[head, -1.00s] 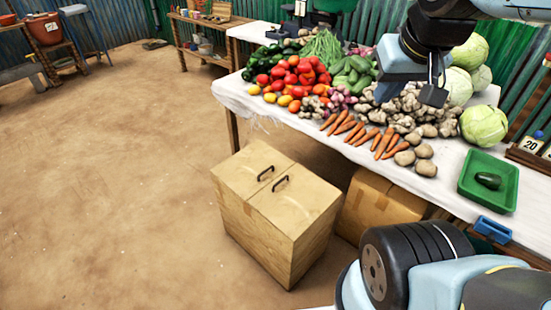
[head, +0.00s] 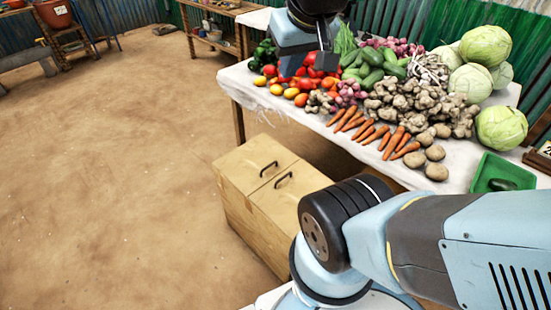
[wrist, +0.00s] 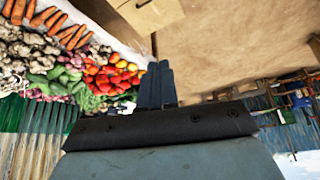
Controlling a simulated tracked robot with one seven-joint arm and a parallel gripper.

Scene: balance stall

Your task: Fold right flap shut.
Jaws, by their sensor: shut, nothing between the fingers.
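The wooden box (head: 245,225) stands on the floor in front of the stall table. Its top has two flaps, each with a dark handle. The left flap (head: 238,168) and the right flap (head: 304,182) both lie flat and level across the top in the head view. My arm hides the box's near right corner. A corner of the box (wrist: 150,14) also shows at the top of the wrist view. My gripper (head: 322,62) is above the vegetables at the table's far left part, well away from the box. In the wrist view its fingers (wrist: 157,85) are together and empty.
The table (head: 310,125) carries peppers, carrots (head: 375,135), ginger, potatoes and cabbages (head: 485,55). A green tray (head: 482,172) sits at its right. A shelf (head: 215,40) stands behind. The dirt floor (head: 110,180) left of the box is open.

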